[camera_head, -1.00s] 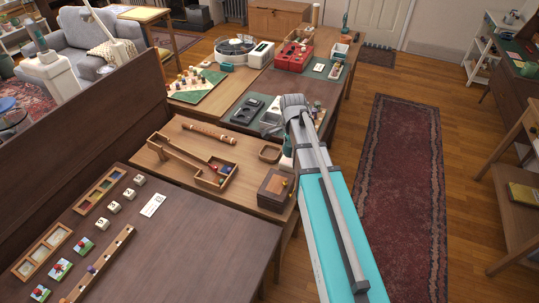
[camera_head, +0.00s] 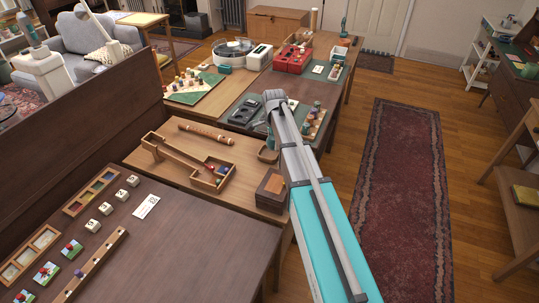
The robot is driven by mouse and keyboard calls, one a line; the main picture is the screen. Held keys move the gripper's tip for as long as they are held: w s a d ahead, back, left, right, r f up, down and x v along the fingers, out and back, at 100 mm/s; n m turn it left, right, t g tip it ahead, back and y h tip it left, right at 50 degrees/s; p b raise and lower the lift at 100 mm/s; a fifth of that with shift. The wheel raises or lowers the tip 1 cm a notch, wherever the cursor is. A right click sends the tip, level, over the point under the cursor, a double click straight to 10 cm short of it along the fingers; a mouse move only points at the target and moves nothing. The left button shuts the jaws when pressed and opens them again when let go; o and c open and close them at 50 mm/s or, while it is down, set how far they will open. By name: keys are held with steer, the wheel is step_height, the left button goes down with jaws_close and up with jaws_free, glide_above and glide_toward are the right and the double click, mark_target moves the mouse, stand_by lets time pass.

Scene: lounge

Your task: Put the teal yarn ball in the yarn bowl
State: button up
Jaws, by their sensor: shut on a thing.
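My arm reaches away over the right side of the tables, and my gripper (camera_head: 270,133) hangs below its far end, small and partly hidden by the arm. It is shut on a small teal thing, which looks like the teal yarn ball (camera_head: 270,143), though detail is too small to be sure. Just below it is a small wooden rounded container (camera_head: 267,155) on the light wooden table. I cannot tell whether this is the yarn bowl, or whether the held thing touches it.
Near the container are a dark wooden box (camera_head: 271,188), a wooden track with coloured balls (camera_head: 190,165) and a wooden flute (camera_head: 206,135). A green mat (camera_head: 240,112) with small items lies beyond. A red rug (camera_head: 398,200) covers the floor at right.

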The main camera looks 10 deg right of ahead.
mark_target(269, 156)
steer(key=shift+w+a+f+b, duration=0.2)
steer(key=shift+w+f+b, duration=0.45)
steer(key=shift+f, duration=0.15)
steer(key=shift+w+a+f+b, duration=0.2)
steer(key=shift+w+f+b, duration=0.4)
steer(key=shift+f, duration=0.15)
steer(key=shift+w+a+f+b, duration=0.1)
steer(key=shift+w+f+b, duration=0.2)
steer(key=shift+f+b, duration=0.15)
steer(key=shift+w+f+b, duration=0.1)
steer(key=shift+f+b, duration=0.2)
steer(key=shift+f, duration=0.05)
steer(key=shift+f+b, duration=1.2)
steer(key=shift+f, duration=0.2)
steer(key=o, duration=1)
steer(key=shift+c, duration=0.2)
steer(key=shift+r, duration=0.15)
